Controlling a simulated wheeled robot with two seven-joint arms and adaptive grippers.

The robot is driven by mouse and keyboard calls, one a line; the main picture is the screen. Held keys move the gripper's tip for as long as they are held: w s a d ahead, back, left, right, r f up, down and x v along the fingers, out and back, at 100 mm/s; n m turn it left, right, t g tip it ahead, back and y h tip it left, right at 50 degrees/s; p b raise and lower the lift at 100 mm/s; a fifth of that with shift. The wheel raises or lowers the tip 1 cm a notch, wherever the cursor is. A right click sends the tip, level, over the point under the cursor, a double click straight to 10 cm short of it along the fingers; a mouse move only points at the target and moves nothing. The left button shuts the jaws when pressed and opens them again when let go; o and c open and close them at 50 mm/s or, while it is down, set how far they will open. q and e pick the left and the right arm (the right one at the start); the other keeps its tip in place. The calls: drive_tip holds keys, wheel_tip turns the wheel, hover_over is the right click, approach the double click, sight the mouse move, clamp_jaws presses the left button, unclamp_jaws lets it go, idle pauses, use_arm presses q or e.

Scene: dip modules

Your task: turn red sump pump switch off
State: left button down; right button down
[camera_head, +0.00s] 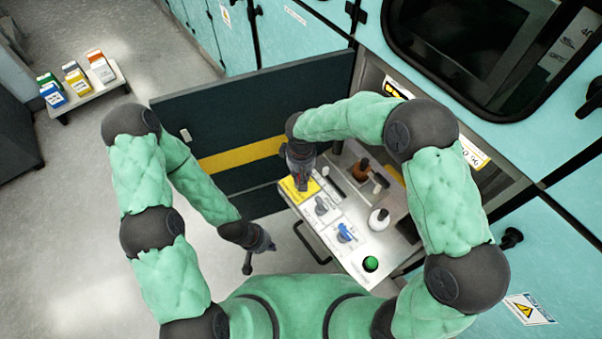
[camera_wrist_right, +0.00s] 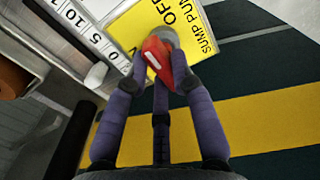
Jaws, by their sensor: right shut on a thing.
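The red sump pump switch (camera_wrist_right: 157,62) shows in the right wrist view in front of its yellow label plate (camera_wrist_right: 135,27), which reads "OFF" and "SUMP PUMP". My right gripper (camera_wrist_right: 160,75) has its fingers closed around the red handle. In the head view my right gripper (camera_head: 301,185) is over the yellow plate (camera_head: 290,190) at the panel's far left corner and hides most of the switch. The switch's exact angle against the printed marks is hard to tell. My left gripper (camera_head: 248,262) hangs left of the panel, away from it; its finger opening is unclear.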

drive_tip(key=c, duration=1)
unclamp_jaws()
drive_tip(key=shift+c, duration=0.2)
wheel_tip(320, 180, up, 12)
